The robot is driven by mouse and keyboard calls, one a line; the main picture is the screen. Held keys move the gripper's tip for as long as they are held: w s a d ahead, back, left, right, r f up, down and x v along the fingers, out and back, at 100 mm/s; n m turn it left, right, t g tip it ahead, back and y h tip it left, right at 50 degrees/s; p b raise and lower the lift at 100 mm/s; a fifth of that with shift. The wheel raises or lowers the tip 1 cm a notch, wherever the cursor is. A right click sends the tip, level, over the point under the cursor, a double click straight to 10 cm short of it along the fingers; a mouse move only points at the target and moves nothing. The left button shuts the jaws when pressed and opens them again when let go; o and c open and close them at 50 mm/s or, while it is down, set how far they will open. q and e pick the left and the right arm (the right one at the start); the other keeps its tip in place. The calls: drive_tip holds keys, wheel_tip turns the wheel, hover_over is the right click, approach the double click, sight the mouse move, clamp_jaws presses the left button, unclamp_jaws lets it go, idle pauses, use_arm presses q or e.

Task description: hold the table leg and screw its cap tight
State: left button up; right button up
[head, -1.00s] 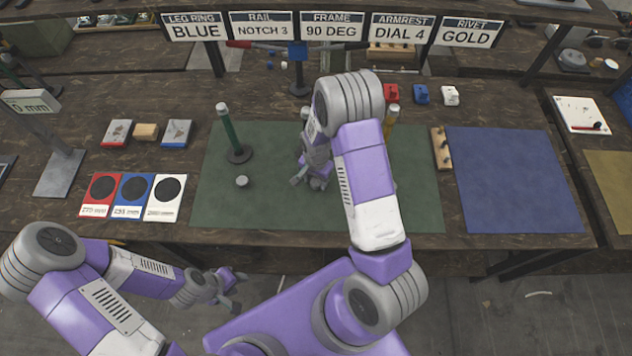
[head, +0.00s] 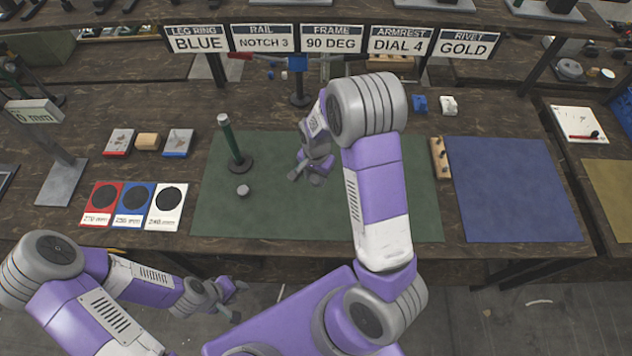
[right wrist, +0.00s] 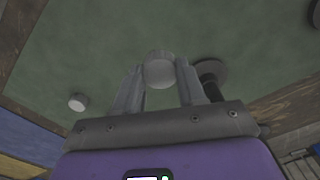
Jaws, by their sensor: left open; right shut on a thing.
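A dark green table leg (head: 230,140) with a grey top stands upright on a round dark base at the left of the green mat. A small grey cap (head: 242,190) lies on the mat just in front of it. My right gripper (head: 306,179) is over the middle of the mat, right of the leg. In the right wrist view its fingers (right wrist: 158,88) are shut on a grey cylindrical cap (right wrist: 158,70). Another grey cap (right wrist: 77,102) shows at the left there, and a dark round base (right wrist: 212,70) behind the right finger. My left gripper (head: 238,300) is open and empty, in front of the table edge.
Red, blue and white cards (head: 133,200) lie left of the green mat (head: 280,215). A wooden rack (head: 439,160) stands between it and the clear blue mat (head: 510,190). Signs (head: 332,40) hang at the back. My right arm hides the mat's right part.

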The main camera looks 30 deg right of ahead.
drive_tip(key=shift+r, duration=0.9)
drive_tip(key=s+a+n+b, duration=0.2)
drive_tip(key=a+n+b, duration=0.2)
drive_tip(key=a+n, duration=0.4)
drive_tip(key=f+n, duration=0.1)
drive_tip(key=n, duration=0.2)
drive_tip(key=shift+a+n+b, duration=0.3)
drive_tip(key=shift+n+b, duration=0.05)
drive_tip(key=shift+n, duration=0.05)
drive_tip(key=shift+s, duration=0.1)
